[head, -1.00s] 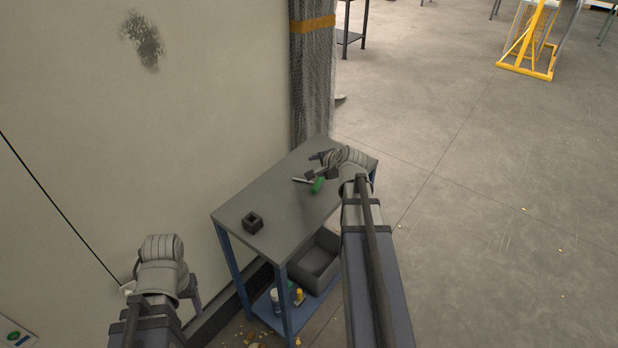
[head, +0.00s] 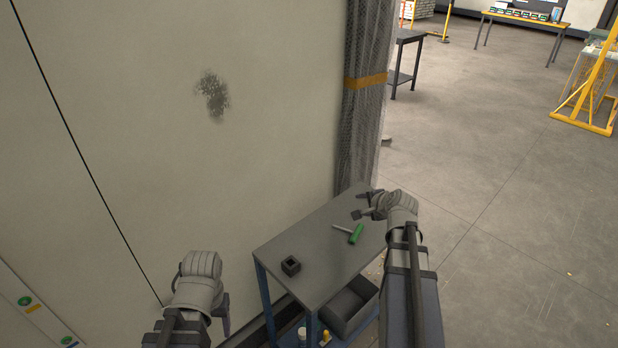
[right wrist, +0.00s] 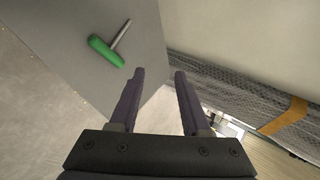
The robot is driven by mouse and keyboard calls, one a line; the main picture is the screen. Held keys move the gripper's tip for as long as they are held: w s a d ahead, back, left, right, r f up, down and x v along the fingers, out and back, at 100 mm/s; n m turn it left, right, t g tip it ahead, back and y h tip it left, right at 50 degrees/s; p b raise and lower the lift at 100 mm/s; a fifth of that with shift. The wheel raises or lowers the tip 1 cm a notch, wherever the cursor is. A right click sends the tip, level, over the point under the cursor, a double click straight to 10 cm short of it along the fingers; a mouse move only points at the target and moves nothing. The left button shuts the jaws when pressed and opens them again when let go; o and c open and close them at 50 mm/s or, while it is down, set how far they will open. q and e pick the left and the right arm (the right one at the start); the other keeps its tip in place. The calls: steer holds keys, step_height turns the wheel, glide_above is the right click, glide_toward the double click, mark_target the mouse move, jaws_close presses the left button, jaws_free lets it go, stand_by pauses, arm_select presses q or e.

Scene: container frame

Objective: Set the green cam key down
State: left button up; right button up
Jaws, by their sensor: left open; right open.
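The green cam key (head: 355,234) lies on the grey top of a small table (head: 318,262), its metal shaft pointing left in the head view. In the right wrist view the cam key (right wrist: 106,51) lies on the grey surface, left of and apart from the fingers. My right gripper (head: 362,205) is open and empty, just beyond the key near the table's far end; it also shows in the right wrist view (right wrist: 160,80). My left gripper (head: 226,322) is left of the table, away from the key, open and seemingly empty.
A small dark square block with a hollow (head: 291,265) stands on the table's near left part. A grey bin (head: 350,306) sits on the lower shelf. A pale wall (head: 130,120) and a mesh-wrapped column (head: 362,120) border the table. Open floor lies to the right.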

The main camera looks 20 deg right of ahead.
steer(key=s+a+f+n+g+y, duration=0.1)
steer(key=a+f+n+g, duration=0.15)
steer(key=a, duration=0.45)
steer(key=a+f+n+g+y, duration=0.1)
steer(key=a+n, duration=0.3)
steer(key=a, duration=0.4)
steer(key=s+a+f+n+g+h, duration=0.3)
steer(key=s+a+n+g, duration=0.4)
steer(key=s+a+n, duration=0.8)
steer(key=s+a+f, duration=0.1)
steer(key=s+a, duration=0.2)
steer(key=a, duration=0.3)
steer(key=shift+n, duration=0.35)
steer(key=shift+a+f, duration=0.1)
